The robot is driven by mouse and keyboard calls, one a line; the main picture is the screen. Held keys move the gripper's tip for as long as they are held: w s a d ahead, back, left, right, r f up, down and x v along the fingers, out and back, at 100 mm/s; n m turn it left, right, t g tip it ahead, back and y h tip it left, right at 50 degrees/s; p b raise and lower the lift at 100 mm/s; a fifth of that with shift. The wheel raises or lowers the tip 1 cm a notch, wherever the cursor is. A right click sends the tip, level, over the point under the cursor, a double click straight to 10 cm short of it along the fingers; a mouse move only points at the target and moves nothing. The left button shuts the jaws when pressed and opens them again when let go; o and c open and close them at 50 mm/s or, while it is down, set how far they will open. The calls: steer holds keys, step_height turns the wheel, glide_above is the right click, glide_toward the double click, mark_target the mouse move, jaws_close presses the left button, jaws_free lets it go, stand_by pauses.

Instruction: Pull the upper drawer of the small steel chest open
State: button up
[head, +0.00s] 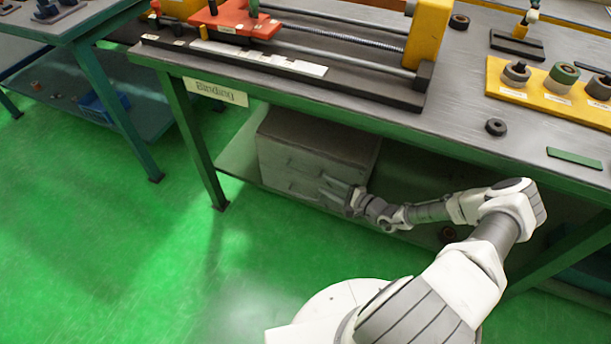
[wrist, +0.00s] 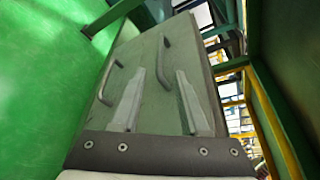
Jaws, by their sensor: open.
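The small steel chest (head: 288,152) stands on the shelf under the workbench, its drawers looking closed. In the wrist view the chest front (wrist: 145,50) is turned on its side, with the floor to the left. One bar handle (wrist: 113,82), apparently the lower drawer's, lies left of my fingers. In the head view my gripper (head: 327,188) is close against the chest front.
The workbench (head: 330,105) overhangs the chest, with its green leg (head: 195,140) to the left. A winding machine with a red carriage (head: 235,20) stands on top. The green floor (head: 120,240) in front is clear. A second table (head: 75,25) stands at the left.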

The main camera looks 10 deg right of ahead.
mark_target(309, 175)
steer(key=b+x, duration=0.2)
steer(key=x, duration=0.8)
steer(key=shift+b, duration=0.35)
steer(key=shift+r, duration=0.1)
steer(key=shift+c, duration=0.2)
jaws_close()
stand_by(0.5)
